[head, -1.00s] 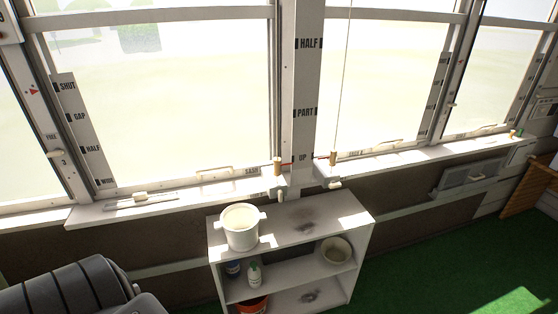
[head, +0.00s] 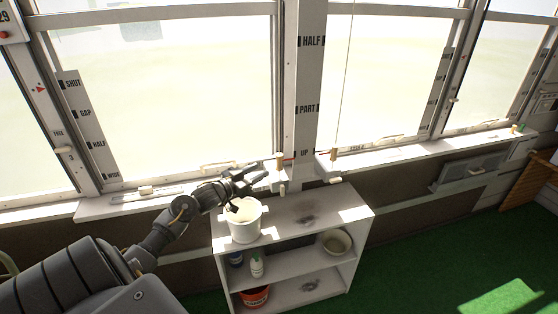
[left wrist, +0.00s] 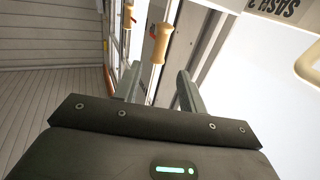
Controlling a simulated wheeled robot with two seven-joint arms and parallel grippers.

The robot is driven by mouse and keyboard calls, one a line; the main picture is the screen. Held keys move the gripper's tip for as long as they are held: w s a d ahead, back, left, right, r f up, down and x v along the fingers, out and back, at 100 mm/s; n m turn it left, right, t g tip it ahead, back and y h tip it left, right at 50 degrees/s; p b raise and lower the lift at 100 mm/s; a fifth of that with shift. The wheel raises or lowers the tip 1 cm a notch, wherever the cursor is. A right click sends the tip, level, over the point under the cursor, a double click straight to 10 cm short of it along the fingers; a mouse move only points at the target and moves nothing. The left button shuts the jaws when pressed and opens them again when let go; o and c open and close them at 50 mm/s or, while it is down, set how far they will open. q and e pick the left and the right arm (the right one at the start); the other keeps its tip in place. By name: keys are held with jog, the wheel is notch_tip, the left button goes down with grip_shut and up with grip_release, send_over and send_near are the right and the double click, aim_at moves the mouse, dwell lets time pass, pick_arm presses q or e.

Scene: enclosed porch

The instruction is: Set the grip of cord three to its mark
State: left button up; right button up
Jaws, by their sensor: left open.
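A wooden cord grip (head: 280,160) hangs at the left side of the centre post (head: 309,80), level with the post's UP mark. A second wooden grip (head: 333,155) hangs right of the post, below a thin cord. The post carries HALF, PART and UP marks. My left gripper (head: 258,173) is open and empty, just left of the nearer grip and above the shelf. In the left wrist view, the nearer grip (left wrist: 161,43) shows beyond and between the open fingers, apart from them. My right gripper is out of view.
A white pot (head: 245,228) stands on the shelf unit (head: 335,203) under my left gripper. A bowl (head: 336,243), bottles and an orange tub (head: 254,297) sit lower. The sill (head: 400,152) runs behind, with window handles. Green floor is clear at right.

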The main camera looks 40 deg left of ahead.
aim_at(279, 160)
pick_arm(q)
jog(key=w, duration=0.3)
jog(key=w+d+p, duration=0.1)
jog(key=w, duration=0.3)
jog(key=w+p, duration=0.1)
jog(key=w, duration=0.2)
jog(key=shift+w+d, duration=0.3)
jog(key=shift+w, duration=0.1)
grip_shut()
